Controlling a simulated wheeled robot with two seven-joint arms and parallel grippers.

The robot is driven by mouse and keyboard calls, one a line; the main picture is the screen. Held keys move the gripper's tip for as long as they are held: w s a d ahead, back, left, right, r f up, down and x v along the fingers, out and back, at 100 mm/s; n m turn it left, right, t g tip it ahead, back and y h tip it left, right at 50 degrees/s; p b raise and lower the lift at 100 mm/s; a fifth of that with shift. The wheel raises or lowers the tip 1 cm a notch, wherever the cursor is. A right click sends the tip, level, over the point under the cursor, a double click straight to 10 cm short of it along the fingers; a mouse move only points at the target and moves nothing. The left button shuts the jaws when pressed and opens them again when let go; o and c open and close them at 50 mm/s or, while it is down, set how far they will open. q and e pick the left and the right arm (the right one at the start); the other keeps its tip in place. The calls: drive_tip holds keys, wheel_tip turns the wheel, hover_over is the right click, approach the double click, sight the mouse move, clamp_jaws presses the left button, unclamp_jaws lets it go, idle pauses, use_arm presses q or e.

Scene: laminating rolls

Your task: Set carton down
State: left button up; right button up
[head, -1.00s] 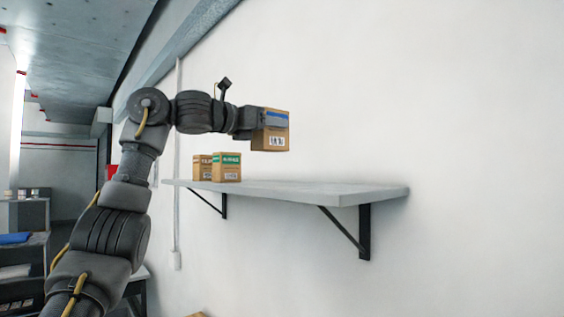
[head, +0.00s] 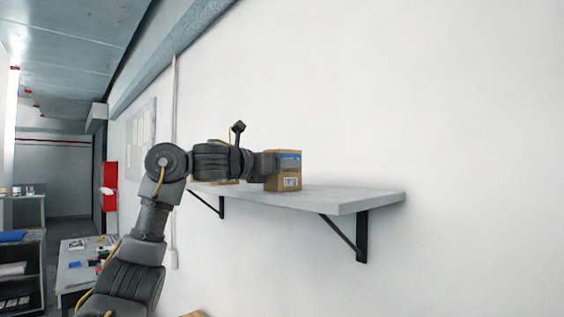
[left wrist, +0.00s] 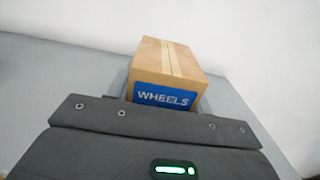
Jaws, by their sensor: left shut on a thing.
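The carton (head: 284,184) is a brown cardboard box with a blue label and a barcode. In the left wrist view the carton (left wrist: 168,75) shows a blue label reading WHEELS and a tape strip along its top. My left gripper (head: 276,162) is shut on the carton and holds it upright at the grey wall shelf (head: 350,197). The carton's base appears at the level of the shelf top; I cannot tell if it touches. The right gripper is not in view.
Other cartons (head: 225,182) stand on the shelf's left part, mostly hidden behind my left arm. The shelf is clear to the right of the held carton. Black brackets (head: 362,236) support it. A table (head: 80,268) with small items stands at lower left.

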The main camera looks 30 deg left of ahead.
use_arm(q)
drive_tip(key=shift+d, duration=0.15)
drive_tip(key=o, duration=1.2)
drive_tip(key=shift+f, duration=0.1)
drive_tip(key=shift+c, duration=0.2)
drive_tip(key=shift+s+r, duration=0.1)
drive_tip(key=shift+r, duration=0.1)
drive_tip(key=b+v, duration=0.5)
drive_tip(key=v, duration=0.7)
drive_tip(key=shift+f, duration=0.1)
